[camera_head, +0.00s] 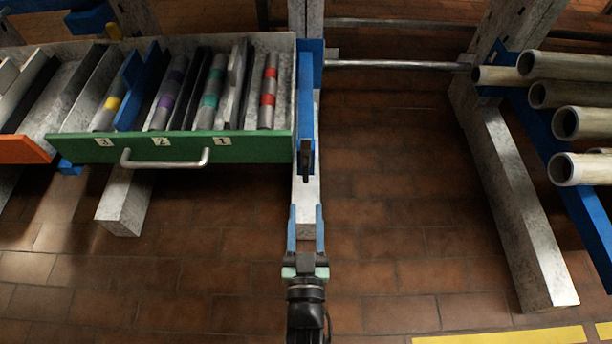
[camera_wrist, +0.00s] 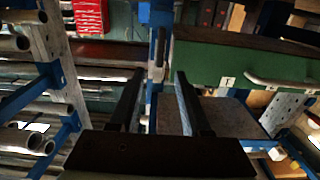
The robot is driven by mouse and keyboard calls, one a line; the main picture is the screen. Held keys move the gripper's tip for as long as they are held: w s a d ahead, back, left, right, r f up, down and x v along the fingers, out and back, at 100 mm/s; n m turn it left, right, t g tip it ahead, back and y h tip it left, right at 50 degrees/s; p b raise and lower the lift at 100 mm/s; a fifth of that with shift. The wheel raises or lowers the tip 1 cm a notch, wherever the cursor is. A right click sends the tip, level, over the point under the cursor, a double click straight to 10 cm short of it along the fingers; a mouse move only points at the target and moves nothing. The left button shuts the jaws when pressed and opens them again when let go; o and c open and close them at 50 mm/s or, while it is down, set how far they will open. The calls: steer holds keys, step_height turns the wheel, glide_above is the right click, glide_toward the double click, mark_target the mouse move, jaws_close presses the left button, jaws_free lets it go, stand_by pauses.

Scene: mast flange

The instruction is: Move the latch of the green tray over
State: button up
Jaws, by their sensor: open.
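The green tray (camera_head: 190,148) is at the upper left in the head view, with a silver handle (camera_head: 165,160) and labels 3, 2 and 1 on its front. It also shows at the right in the wrist view (camera_wrist: 240,66). A dark latch (camera_head: 306,158) hangs by the tray's right front corner, on a blue upright. In the wrist view the dark latch (camera_wrist: 160,47) is just beyond the fingertips. My gripper (camera_head: 306,208) is open and empty, in front of the latch and apart from it. Its two fingers also show in the wrist view (camera_wrist: 158,74).
The green tray holds tubes with yellow, purple, teal and red bands between dividers. An orange-fronted tray (camera_head: 27,149) is at the far left. Several pipes (camera_head: 575,122) lie on a blue rack arm at the right. The tiled floor (camera_head: 390,200) between is clear.

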mark_target(306, 174)
steer(key=w+b, duration=0.4)
steer(key=w, duration=0.5)
steer(key=shift+w+f, duration=0.1)
steer(key=shift+f, duration=0.05)
steer(key=shift+w, duration=0.35)
jaws_close()
stand_by(0.8)
